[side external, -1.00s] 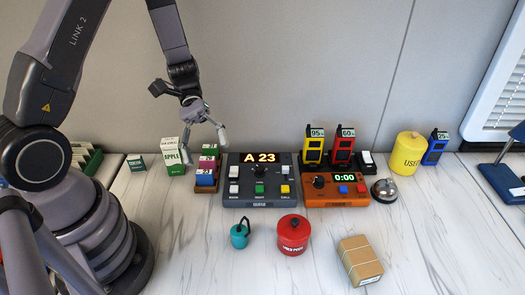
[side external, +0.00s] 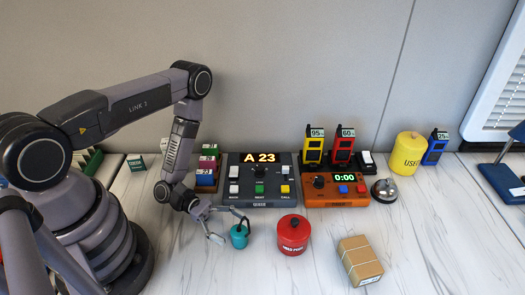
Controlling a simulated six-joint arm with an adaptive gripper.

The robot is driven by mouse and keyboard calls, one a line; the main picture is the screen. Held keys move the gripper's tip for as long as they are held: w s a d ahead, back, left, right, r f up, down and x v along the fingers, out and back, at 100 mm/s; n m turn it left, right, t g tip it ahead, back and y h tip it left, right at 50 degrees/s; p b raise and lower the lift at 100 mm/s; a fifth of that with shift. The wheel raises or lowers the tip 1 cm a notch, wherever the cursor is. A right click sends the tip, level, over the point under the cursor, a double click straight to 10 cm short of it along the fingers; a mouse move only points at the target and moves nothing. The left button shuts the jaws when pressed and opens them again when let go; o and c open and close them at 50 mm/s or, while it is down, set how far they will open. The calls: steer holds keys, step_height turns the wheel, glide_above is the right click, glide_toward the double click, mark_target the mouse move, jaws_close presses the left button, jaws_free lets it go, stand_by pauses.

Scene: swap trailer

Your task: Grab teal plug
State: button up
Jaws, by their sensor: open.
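The teal plug (side external: 239,238) is a small round teal piece with a dark loop on its upper right side. It stands on the white marbled counter (side external: 190,277), in front of the dark grey console. My gripper (side external: 229,227) is low over the counter, at the left of the plug. Its fingers are spread, one in front and to the left of the plug, the other reaching behind its top. Whether a finger touches the plug cannot be told from this view.
A red lidded pot (side external: 292,236) stands right of the plug, and a cardboard box (side external: 360,261) lies farther right. Behind are the grey console (side external: 259,203) showing A 23, an orange timer (side external: 336,199) and a silver bell (side external: 384,191). The front counter is clear.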

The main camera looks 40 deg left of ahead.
mark_target(239, 233)
steer(key=shift+x, duration=1.25)
